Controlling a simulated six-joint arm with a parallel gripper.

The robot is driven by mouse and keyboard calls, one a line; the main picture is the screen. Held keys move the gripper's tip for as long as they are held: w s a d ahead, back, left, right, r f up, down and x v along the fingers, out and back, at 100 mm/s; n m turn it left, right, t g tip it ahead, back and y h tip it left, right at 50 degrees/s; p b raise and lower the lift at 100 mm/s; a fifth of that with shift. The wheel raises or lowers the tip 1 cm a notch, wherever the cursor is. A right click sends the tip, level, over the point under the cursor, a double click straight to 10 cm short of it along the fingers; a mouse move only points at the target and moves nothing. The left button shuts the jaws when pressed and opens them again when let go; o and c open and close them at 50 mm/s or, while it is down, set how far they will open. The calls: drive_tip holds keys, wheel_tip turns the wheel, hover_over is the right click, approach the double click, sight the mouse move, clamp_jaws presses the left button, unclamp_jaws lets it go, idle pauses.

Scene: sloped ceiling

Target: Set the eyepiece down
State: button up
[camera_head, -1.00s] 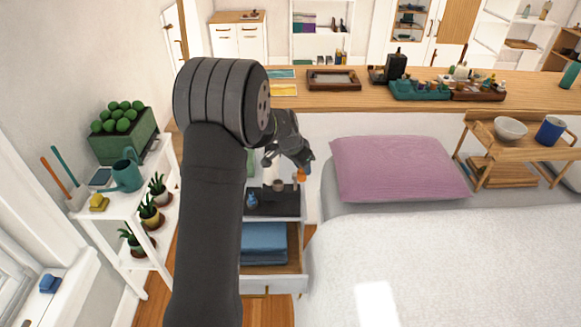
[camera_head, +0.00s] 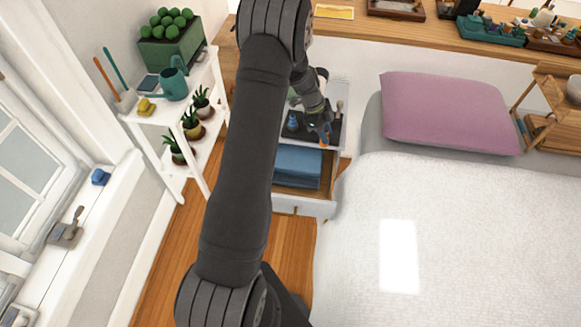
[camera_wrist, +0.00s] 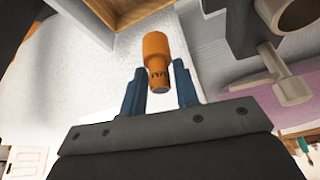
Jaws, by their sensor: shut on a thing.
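The eyepiece (camera_wrist: 156,55) is an orange cylinder with a narrower, dark-marked end. In the wrist view it sits between the two blue-grey fingers of my gripper (camera_wrist: 160,88), narrow end toward the palm. In the head view my gripper (camera_head: 323,132) is small, over the front right of the bedside cabinet, with the orange eyepiece (camera_head: 324,142) at its tip. The cabinet's dark top (camera_head: 305,136) lies around and below it in the picture. I cannot tell whether the eyepiece touches any surface.
A small blue object (camera_head: 293,122) stands on the cabinet top. Below, an open drawer holds folded blue cloths (camera_head: 298,165). The bed (camera_head: 450,230) with a pink pillow (camera_head: 448,112) is to the right. A white plant shelf (camera_head: 205,140) is left.

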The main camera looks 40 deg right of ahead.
drive_tip(key=s+a+f+m+y, duration=0.1)
drive_tip(key=a+f+m+y, duration=0.3)
drive_tip(key=a+f+m, duration=0.7)
hover_over(301, 185)
drive_tip(key=s+a, duration=0.1)
drive_tip(key=s, duration=0.1)
wheel_tip(301, 185, down, 6)
drive_tip(key=shift+w+a+f, duration=0.1)
drive_tip(key=shift+w+f, duration=0.05)
drive_tip(key=shift+f, duration=1.1)
drive_tip(key=shift+w+a+f, duration=0.1)
drive_tip(key=shift+f, duration=1.15)
drive_tip(key=shift+f, duration=0.1)
drive_tip(key=o, duration=1)
drive_tip(key=v, duration=1.2)
drive_tip(key=shift+w+d, duration=0.2)
